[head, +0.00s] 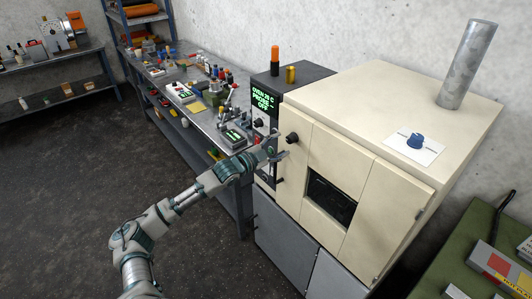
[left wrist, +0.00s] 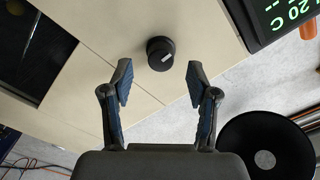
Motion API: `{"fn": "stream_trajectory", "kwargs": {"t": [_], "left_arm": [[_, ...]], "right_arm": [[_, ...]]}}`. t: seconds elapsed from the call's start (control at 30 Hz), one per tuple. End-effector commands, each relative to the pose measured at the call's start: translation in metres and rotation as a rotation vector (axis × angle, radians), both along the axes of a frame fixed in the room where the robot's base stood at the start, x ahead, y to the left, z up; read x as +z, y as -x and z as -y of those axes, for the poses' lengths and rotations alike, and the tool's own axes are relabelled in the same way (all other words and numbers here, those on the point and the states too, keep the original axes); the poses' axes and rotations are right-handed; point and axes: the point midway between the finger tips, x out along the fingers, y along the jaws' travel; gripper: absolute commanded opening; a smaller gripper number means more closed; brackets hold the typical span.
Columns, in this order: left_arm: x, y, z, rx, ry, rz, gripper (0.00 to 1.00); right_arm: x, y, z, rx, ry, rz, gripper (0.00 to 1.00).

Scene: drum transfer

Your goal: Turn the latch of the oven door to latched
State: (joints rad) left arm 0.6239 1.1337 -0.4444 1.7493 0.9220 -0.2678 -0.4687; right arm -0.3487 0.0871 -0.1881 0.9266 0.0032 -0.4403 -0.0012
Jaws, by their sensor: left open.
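The cream oven (head: 395,110) stands at the right of the head view, with a dark window (head: 330,198) in its front door. The latch (head: 292,137) is a black round knob near the door's upper left corner. In the left wrist view the latch (left wrist: 160,53) shows a pale mark on its lower right side. My left gripper (head: 283,154) is just below and in front of the latch. Its blue-padded fingers (left wrist: 160,80) are open and apart, with the latch just beyond the tips, roughly centred between them. Nothing is held. My right gripper is not in view.
A control panel (head: 265,100) with a green display stands left of the door. A blue knob (head: 417,140) and a metal pipe (head: 467,65) are on the oven's top. A cluttered workbench (head: 190,75) runs along the wall, and a green table (head: 490,240) is at right.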

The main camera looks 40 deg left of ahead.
Motion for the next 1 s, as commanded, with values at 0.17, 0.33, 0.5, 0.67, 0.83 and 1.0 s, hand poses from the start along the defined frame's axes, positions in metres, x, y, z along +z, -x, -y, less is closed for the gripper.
{"fn": "stream_trajectory", "kwargs": {"t": [0.17,0.33,0.5,0.67,0.83,1.0], "left_arm": [[-0.004,0.031,-0.010,0.001,-0.003,-0.007,0.59],[-0.005,0.050,-0.016,0.001,-0.001,-0.007,0.59],[-0.004,0.062,-0.020,0.001,0.000,-0.007,0.59],[-0.003,0.067,-0.020,-0.001,-0.001,-0.006,0.59],[-0.002,0.069,-0.020,-0.003,0.000,-0.004,0.59],[-0.002,0.068,-0.020,-0.001,0.000,-0.004,0.59]], "right_arm": [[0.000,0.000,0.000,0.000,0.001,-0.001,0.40],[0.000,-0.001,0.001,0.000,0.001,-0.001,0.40],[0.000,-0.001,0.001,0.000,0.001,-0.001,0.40],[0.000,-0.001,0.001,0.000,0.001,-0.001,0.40],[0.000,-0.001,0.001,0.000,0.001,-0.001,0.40],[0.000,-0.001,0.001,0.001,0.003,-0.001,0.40]]}}
